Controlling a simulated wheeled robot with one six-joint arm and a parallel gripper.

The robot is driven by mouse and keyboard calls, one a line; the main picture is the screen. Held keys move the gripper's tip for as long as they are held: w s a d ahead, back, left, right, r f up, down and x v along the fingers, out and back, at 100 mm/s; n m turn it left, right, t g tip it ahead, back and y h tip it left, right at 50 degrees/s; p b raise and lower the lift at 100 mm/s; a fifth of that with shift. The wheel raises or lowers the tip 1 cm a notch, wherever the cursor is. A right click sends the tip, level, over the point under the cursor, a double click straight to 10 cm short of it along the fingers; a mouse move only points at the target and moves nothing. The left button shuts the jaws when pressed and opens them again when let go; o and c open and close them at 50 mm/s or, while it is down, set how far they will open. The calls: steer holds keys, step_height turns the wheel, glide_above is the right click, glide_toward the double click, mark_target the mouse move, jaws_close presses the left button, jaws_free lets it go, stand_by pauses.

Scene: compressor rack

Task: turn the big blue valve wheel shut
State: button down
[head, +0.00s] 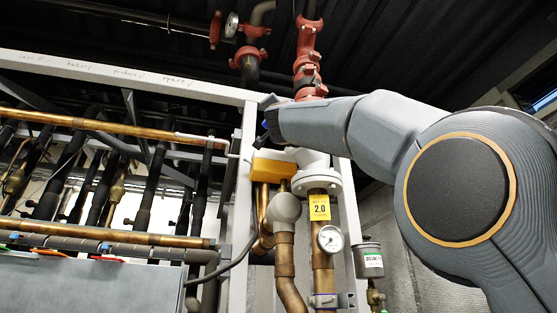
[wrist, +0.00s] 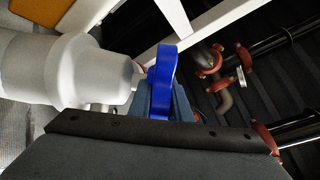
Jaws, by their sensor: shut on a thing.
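The big blue valve wheel (wrist: 162,75) shows edge-on in the wrist view, beside the stem end of a thick white valve body (wrist: 65,70). My gripper (wrist: 163,103) is shut on the wheel's rim, with a finger on either side of it. In the head view my arm reaches in from the right, and its wrist hides most of the wheel. The white valve body (head: 313,163) shows below my wrist there. The far side of the wheel and its hub are hidden.
Below the valve are a yellow 2.0 tag (head: 320,207), a pressure gauge (head: 330,239) and copper pipes. A white frame post (head: 240,200) stands close on the left. Red pipe couplings (head: 307,50) are above. Dark and copper pipes fill the rack at left.

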steer(key=shift+f+m+t+h+b, duration=0.1)
steer(key=shift+m+t+h+b, duration=0.25)
steer(key=shift+m+h, duration=1.05)
steer(key=shift+a, duration=0.1)
steer(key=c, duration=1.9)
jaws_free()
steer(key=b+v, duration=0.3)
steer(key=v, duration=0.4)
steer(key=shift+s+f, duration=0.3)
